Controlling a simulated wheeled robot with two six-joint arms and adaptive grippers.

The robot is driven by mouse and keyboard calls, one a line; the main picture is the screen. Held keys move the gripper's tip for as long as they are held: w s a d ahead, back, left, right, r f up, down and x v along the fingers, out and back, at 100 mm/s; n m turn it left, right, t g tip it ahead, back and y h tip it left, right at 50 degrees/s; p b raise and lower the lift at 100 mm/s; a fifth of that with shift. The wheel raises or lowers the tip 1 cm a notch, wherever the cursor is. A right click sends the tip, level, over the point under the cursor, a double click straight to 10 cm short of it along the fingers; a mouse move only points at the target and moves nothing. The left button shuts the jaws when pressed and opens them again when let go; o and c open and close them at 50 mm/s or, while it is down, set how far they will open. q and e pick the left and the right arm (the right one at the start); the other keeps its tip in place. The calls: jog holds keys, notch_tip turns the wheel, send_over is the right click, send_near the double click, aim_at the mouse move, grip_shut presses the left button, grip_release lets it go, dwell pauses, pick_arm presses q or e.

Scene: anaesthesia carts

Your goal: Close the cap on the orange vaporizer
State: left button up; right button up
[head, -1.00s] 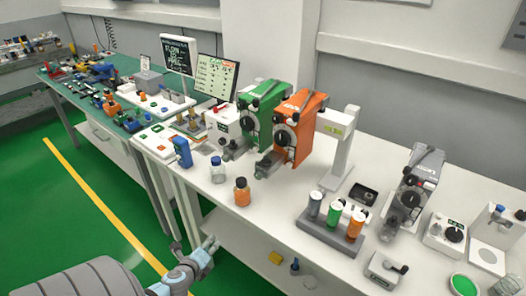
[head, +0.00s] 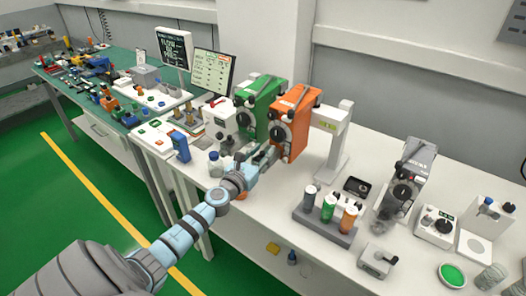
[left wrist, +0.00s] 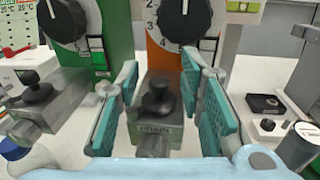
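The orange vaporizer (head: 299,118) stands on the white bench beside the green vaporizer (head: 261,98). In the left wrist view the orange vaporizer (left wrist: 157,57) has a dial above a grey block (left wrist: 153,139) with a black knob-like cap (left wrist: 158,98). Whether the cap is seated cannot be told. My left gripper (head: 262,158) reaches the front of the orange vaporizer. In the left wrist view its teal-padded fingers (left wrist: 160,92) are open, one on each side of the black cap, with gaps visible. My right gripper is not in view.
The green vaporizer's similar block and black knob (left wrist: 38,90) lie close left of my fingers. A clear bottle (head: 215,163) stands left of the arm. A rack of coloured bottles (head: 324,222) and a white stand (head: 337,140) are to the right.

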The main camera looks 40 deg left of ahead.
pick_arm(q)
jog(key=shift+w, duration=0.3)
jog(key=shift+a, duration=0.1)
grip_shut()
jog(key=shift+r+n+y+p, duration=0.1)
jog(key=shift+n+y+p, duration=0.2)
jog(key=shift+y+p, duration=0.1)
grip_release()
jog(key=shift+a, duration=0.1)
